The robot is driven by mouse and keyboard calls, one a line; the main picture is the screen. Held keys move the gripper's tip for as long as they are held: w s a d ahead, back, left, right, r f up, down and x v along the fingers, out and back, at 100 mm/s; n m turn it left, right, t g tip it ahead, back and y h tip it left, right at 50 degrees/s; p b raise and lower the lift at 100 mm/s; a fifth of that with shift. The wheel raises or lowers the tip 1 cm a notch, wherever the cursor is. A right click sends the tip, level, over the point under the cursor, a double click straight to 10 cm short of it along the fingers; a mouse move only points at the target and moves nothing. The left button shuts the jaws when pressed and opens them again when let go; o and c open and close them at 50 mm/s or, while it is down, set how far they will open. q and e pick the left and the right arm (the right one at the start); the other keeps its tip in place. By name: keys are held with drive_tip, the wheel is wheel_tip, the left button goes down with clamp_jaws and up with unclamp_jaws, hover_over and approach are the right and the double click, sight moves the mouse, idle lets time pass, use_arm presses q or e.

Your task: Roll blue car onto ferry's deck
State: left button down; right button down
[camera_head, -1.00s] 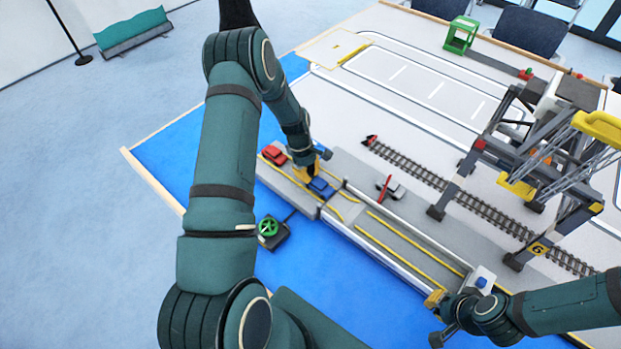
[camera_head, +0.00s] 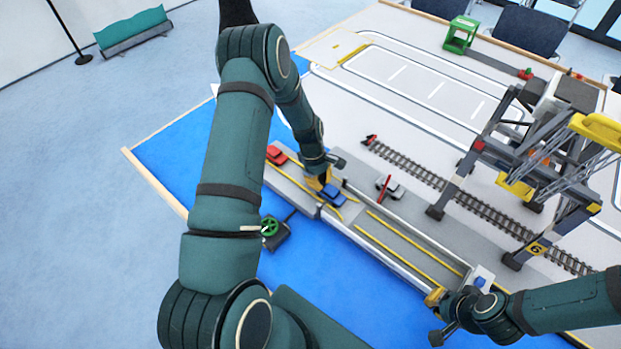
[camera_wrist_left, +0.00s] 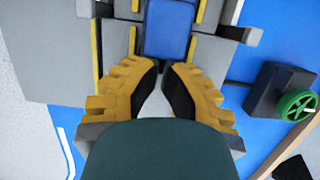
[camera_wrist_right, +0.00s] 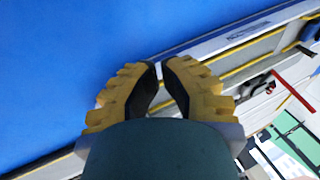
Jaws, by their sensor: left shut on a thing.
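The blue car (camera_head: 332,195) stands on the grey deck, near where the left section meets the long section. My left gripper (camera_head: 319,183) is shut on the car's rear end; the car shows just beyond its fingertips in the left wrist view (camera_wrist_left: 168,28). The long deck, seemingly the ferry (camera_head: 405,247), has yellow lines and pale side walls. My right gripper (camera_head: 437,297) is at this deck's right end; its tips (camera_wrist_right: 160,64) lie close together by the pale side wall. Whether they grip anything is unclear.
A red car (camera_head: 276,154) stands on the left section. A silver car (camera_head: 391,187) and a red barrier (camera_head: 384,189) are behind the deck. A box with a green wheel (camera_head: 271,228) is in front. A gantry crane (camera_head: 540,150) straddles the rails at right. The long lane looks clear.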

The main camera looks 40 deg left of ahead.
use_arm(q)
drive_tip(key=shift+s+d+p, duration=0.15)
drive_tip(key=shift+d, duration=1.4)
drive_tip(key=shift+s+d+p, duration=0.1)
drive_tip(key=shift+s+d, duration=0.05)
drive_tip(key=shift+d, duration=1.45)
drive_tip(key=shift+s+d+p, duration=0.15)
drive_tip(key=shift+d, duration=1.4)
drive_tip(key=shift+s+d+p, duration=0.15)
drive_tip(key=shift+s+d, duration=0.05)
drive_tip(key=shift+d, duration=2.4)
drive_tip(key=shift+s+d+p, duration=0.1)
drive_tip(key=shift+s+d, duration=0.15)
drive_tip(key=shift+d, duration=2.3)
drive_tip(key=shift+s+d+p, duration=0.15)
drive_tip(key=shift+s+d, duration=0.05)
drive_tip(key=shift+d, duration=2.4)
drive_tip(key=shift+a, duration=0.1)
drive_tip(key=shift+w+a+r, duration=0.1)
drive_tip(key=shift+a+r, duration=0.2)
drive_tip(key=shift+a, duration=0.25)
drive_tip(key=d+p+v, duration=0.2)
drive_tip(key=p+v, duration=0.2)
drive_tip(key=v, duration=0.5)
drive_tip(key=shift+r+p, duration=0.4)
drive_tip(key=shift+r, duration=0.15)
drive_tip(key=shift+d, duration=0.1)
drive_tip(key=shift+f, duration=0.1)
